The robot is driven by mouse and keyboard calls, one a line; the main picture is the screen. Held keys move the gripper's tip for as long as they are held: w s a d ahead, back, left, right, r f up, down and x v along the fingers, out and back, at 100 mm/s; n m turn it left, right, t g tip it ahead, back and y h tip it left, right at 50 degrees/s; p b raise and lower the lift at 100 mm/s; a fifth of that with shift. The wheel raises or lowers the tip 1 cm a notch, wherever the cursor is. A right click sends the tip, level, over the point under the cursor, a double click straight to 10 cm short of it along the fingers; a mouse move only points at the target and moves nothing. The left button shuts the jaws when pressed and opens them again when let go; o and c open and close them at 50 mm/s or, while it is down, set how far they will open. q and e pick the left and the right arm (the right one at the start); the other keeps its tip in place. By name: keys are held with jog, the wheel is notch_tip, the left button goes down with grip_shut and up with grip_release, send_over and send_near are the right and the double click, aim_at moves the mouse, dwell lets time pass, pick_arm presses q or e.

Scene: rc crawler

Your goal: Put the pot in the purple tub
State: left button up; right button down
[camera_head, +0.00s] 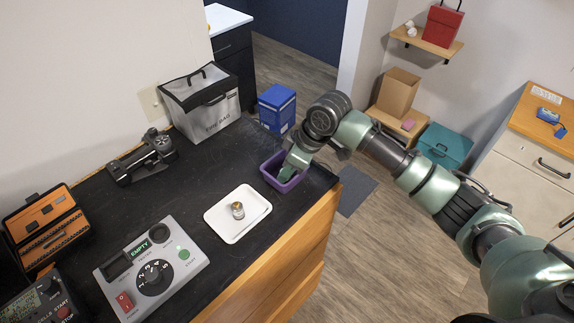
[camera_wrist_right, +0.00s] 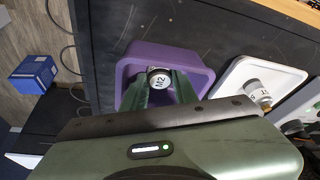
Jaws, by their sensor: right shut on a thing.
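The purple tub (camera_head: 272,182) stands on the black worktop near its right edge; it also shows in the right wrist view (camera_wrist_right: 200,60). My right gripper (camera_head: 287,173) points down into the tub's opening. In the right wrist view its green fingers are shut on a small pot (camera_wrist_right: 159,78) with a white lid marked "M2". The pot is over or inside the tub; I cannot tell whether it touches the bottom. In the head view the held pot is hidden by the gripper. My left gripper is not in view.
A white tray (camera_head: 221,222) beside the tub holds another small pot (camera_head: 238,211). A grey control box (camera_head: 190,262), a black device (camera_head: 145,163), an orange case (camera_head: 45,225) and a white bag (camera_head: 205,112) stand on the worktop. A blue box (camera_head: 277,105) is behind the tub.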

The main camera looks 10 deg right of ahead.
jog(key=shift+w+f, duration=0.1)
jog(key=shift+w, duration=0.15)
jog(key=shift+s, duration=0.25)
jog(key=c, duration=1.4)
grip_release()
jog(key=shift+o, duration=0.2)
jog(key=shift+w, duration=0.1)
jog(key=v, duration=1.2)
